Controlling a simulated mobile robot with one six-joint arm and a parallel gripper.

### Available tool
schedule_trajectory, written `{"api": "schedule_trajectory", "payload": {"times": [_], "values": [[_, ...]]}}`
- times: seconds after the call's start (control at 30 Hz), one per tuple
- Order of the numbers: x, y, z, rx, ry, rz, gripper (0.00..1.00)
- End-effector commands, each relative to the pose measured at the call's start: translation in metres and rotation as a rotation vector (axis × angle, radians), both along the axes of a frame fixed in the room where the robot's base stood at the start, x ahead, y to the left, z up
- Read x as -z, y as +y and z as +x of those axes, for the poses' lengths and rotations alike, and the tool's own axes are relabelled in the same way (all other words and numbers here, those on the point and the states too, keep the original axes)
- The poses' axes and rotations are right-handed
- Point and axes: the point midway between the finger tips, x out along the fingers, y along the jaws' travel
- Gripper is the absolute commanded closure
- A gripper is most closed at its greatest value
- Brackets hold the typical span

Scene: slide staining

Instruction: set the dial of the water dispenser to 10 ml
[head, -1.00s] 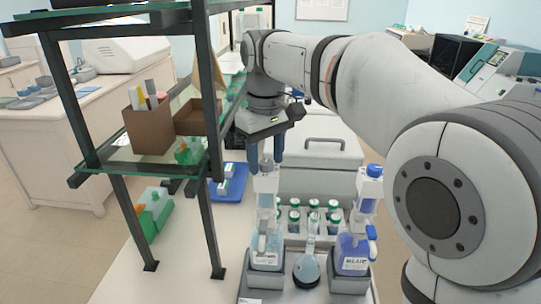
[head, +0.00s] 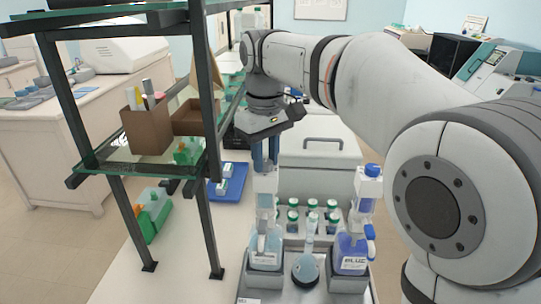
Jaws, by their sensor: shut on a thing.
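The water dispenser is the bottle of pale blue liquid (head: 265,250) with a white label, upright in the left grey holder. Its white dispenser head (head: 266,184) rises above the bottle. My gripper (head: 266,163) comes down from above, its blue fingers shut on the top of the dispenser head, where the dial appears to be. The fingers hide much of the top, and the dial setting cannot be read.
A second dispenser bottle labelled BLUE (head: 351,251) stands to the right. A dark-framed shelf (head: 209,110) stands close on the left. A grey box (head: 318,178) is behind.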

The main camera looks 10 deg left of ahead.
Motion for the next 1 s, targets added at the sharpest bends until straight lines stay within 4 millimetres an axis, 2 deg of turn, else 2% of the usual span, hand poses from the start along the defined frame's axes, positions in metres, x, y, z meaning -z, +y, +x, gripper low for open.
{"api": "schedule_trajectory", "payload": {"times": [0.37,1.0], "values": [[-0.0017,0.0027,0.0004,-0.203,-0.001,0.002,0.96],[-0.0016,0.0030,-0.0001,-0.807,-0.001,0.002,0.96]]}}
